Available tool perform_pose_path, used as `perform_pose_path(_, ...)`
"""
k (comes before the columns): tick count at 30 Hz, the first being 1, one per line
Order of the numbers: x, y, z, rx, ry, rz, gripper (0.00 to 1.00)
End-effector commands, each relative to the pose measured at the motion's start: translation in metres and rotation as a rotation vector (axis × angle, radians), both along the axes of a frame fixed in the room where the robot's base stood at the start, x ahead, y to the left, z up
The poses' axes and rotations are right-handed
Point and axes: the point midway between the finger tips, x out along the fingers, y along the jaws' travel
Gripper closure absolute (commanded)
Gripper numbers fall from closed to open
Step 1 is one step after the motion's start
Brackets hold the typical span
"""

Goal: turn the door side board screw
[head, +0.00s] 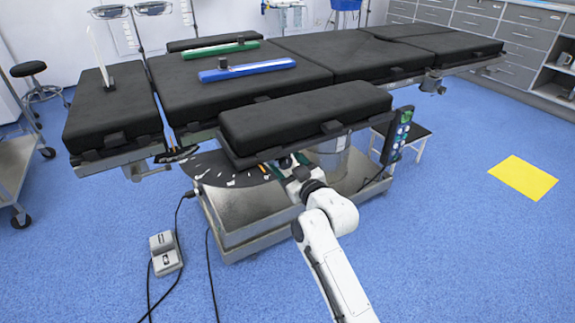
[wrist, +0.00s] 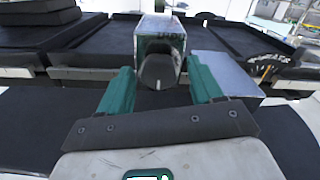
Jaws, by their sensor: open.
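The door side board, a black padded board (head: 305,112), lies along the near side of the operating table. My gripper (head: 284,164) is under its near edge in the head view. In the wrist view my gripper (wrist: 160,72) is open, with one green finger on each side of a dark rounded screw knob (wrist: 158,71). The knob sits on the front of a metal block (wrist: 160,24). Gaps show between the knob and both fingers; I cannot tell how deep it lies between them. The knob is hidden in the head view.
The operating table (head: 335,55) carries a green bar (head: 220,49) and a blue bar (head: 247,70). A control panel with coloured buttons (head: 397,135) hangs right of my arm. A foot pedal (head: 165,254) with cables lies on the blue floor. The floor at right is clear around a yellow mat (head: 523,177).

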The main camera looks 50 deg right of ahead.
Motion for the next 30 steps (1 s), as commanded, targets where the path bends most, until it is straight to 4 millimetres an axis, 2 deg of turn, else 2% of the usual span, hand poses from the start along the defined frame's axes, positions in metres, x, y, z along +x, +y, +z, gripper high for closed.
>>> perform_pose_path(5, -0.021, 0.006, 0.001, 0.0, 0.003, -0.001, 0.35)
perform_pose_path(12, -0.064, 0.019, 0.001, 0.002, 0.004, 0.0, 0.35)
perform_pose_path(18, -0.09, 0.026, 0.0, 0.0, 0.003, 0.0, 0.35)
perform_pose_path(24, -0.101, 0.029, 0.0, 0.0, 0.001, 0.001, 0.35)
perform_pose_path(30, -0.102, 0.029, 0.0, 0.0, 0.001, 0.001, 0.35)
